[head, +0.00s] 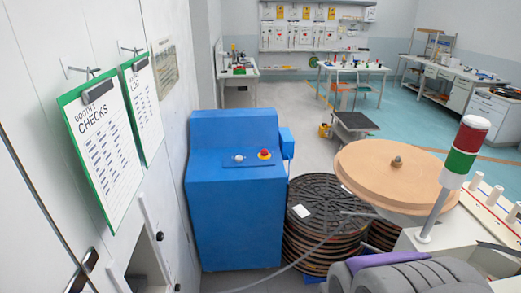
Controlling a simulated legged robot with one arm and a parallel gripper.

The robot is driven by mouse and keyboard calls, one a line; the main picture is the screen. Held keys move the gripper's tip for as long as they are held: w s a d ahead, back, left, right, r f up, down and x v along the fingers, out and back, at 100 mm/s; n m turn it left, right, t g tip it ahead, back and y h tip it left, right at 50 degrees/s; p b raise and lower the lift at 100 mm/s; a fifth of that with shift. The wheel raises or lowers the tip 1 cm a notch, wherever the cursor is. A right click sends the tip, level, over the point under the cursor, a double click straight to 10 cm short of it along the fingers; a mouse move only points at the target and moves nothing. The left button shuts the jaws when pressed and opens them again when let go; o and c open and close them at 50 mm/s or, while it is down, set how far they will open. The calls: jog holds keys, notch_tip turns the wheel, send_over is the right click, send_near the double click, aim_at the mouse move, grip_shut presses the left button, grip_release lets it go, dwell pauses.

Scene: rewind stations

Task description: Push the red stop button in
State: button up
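The red stop button (264,153) is a small red cap on a yellow collar. It sits at the right end of a blue panel (249,163) on the sloped top of the blue cabinet (235,220). A small white knob (238,157) is on the same panel, to the left of the button. The button looks unobstructed from here. How far it stands out is too small to tell. My gripper is not in view.
Clipboards (101,143) hang on the white wall at left. Stacked dark reels (325,205) stand right of the cabinet, beside a large tan disc (385,172). A red-green signal lamp (462,155) and a grey ribbed object (405,276) are at right. A grey cable crosses low.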

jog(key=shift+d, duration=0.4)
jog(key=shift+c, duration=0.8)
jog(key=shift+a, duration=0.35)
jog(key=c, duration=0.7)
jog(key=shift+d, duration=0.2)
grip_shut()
